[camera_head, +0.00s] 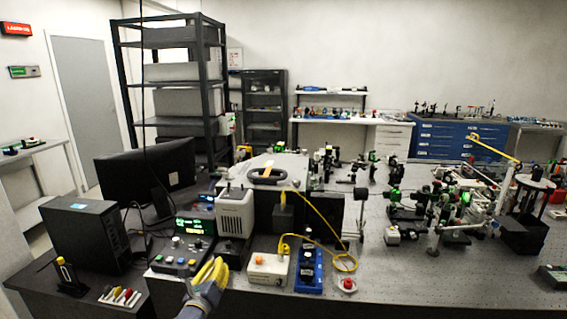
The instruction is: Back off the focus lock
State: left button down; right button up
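My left gripper (210,278) reaches in at the bottom, left of centre, in front of the bench instruments. Yellow curved shapes show at its tip; I cannot tell whether they are its fingers or a thing in them, nor whether it is open or shut. I cannot make out which part is the focus lock. A large pale instrument housing (287,162) with a dark handle on top stands behind the gripper. A light grey unit (236,213) stands in front of the housing. My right gripper is not in view.
A control box with knobs (180,262) sits left of the gripper. A white box with an orange knob (268,269) and a blue base (309,272) sit to its right, with a yellow cable (327,236) looping over.

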pick_arm(q)
jog(key=shift+s, duration=2.55)
